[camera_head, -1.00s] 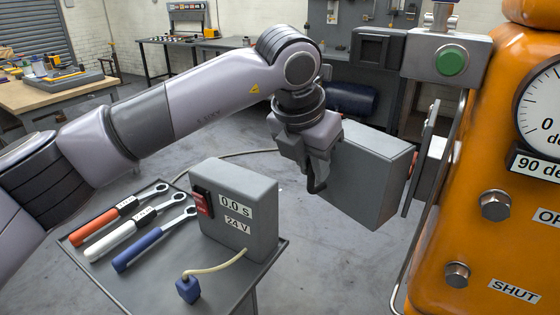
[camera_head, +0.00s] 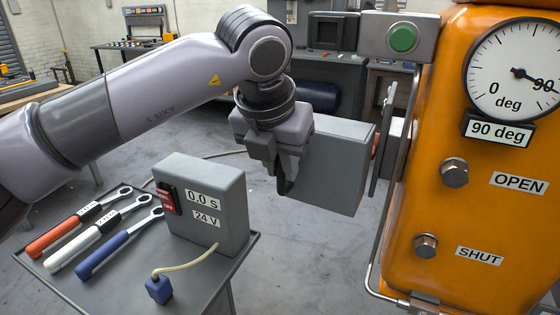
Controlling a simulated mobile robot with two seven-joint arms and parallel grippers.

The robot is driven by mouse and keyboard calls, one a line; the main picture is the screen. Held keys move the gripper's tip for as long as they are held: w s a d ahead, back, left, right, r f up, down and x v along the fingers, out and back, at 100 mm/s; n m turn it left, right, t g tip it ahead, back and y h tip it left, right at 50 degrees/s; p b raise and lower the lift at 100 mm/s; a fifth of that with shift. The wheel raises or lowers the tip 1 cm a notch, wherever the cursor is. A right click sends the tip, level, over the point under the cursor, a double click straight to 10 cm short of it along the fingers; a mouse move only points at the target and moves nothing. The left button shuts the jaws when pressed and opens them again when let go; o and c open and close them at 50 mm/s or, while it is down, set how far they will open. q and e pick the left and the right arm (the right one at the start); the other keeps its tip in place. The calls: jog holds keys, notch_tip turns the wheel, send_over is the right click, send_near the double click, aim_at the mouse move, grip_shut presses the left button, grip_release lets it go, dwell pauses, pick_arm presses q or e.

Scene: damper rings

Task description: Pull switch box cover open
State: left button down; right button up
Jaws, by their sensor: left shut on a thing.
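The grey switch box cover (camera_head: 338,166) is a deep box shape in the middle, left of the orange machine (camera_head: 400,245). My left gripper (camera_head: 284,184) comes in from the left and is shut on the cover's left side. The contact is partly hidden by the gripper. A thin grey plate (camera_head: 382,160) stands upright between the cover and the machine. A narrow gap with a small red part shows beside the cover's right edge. My right gripper is not in view.
A green button (camera_head: 402,39) is above the plate. A dial (camera_head: 517,75) reads about 90. Floor is clear below the cover.

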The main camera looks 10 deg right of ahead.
pick_arm(q)
jog(key=c, duration=1.1)
grip_release()
jog(key=shift+s, duration=0.1)
jog(key=v, duration=0.7)
jog(key=shift+r+b, duration=0.15)
jog(key=shift+b, duration=0.15)
